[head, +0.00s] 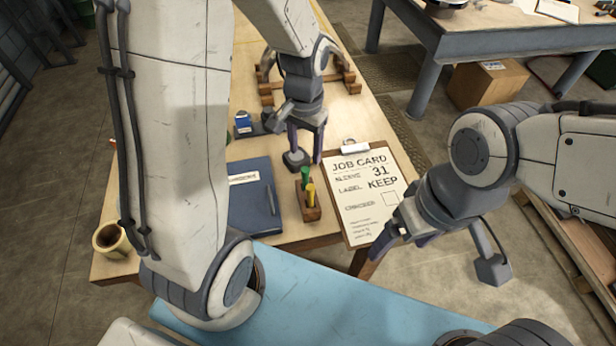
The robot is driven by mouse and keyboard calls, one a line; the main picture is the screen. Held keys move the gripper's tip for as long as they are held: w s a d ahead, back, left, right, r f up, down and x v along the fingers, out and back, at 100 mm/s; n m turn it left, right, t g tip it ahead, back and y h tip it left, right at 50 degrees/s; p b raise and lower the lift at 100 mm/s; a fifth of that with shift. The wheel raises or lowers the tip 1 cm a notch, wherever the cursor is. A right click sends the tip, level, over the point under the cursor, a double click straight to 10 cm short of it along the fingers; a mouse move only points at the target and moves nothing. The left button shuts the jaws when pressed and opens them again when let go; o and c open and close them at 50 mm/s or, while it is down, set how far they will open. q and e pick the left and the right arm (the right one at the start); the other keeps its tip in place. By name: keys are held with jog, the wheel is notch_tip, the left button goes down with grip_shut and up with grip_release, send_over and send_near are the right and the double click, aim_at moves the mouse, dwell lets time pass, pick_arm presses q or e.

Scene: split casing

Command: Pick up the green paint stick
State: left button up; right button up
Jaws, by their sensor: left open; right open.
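The green paint stick (305,175) stands upright in a small wooden block (311,214), beside a yellow stick (311,195). The block sits on the wooden table between a dark blue folder and a clipboard. My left gripper (306,156) points down with its fingers open, just beyond the green stick in the picture. I cannot tell whether a finger touches the stick. Nothing shows between the fingers. My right gripper (443,252) is open and empty, off to the right near the clipboard's lower right corner.
The clipboard with a job card (365,190) lies right of the block. The dark blue folder (255,205) lies left of it. A mug (110,240) stands at the table's left edge. A small blue-labelled item (243,123) and a wooden rack (345,75) are farther back.

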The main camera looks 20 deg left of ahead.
aim_at(305, 169)
pick_arm(q)
notch_tip(305, 169, down, 3)
jog(key=shift+s+f+p, duration=0.1)
jog(key=shift+f+p, duration=0.4)
jog(key=shift+f, duration=0.1)
jog(key=shift+f+p, duration=0.5)
jog(key=shift+f, duration=1.55)
grip_shut()
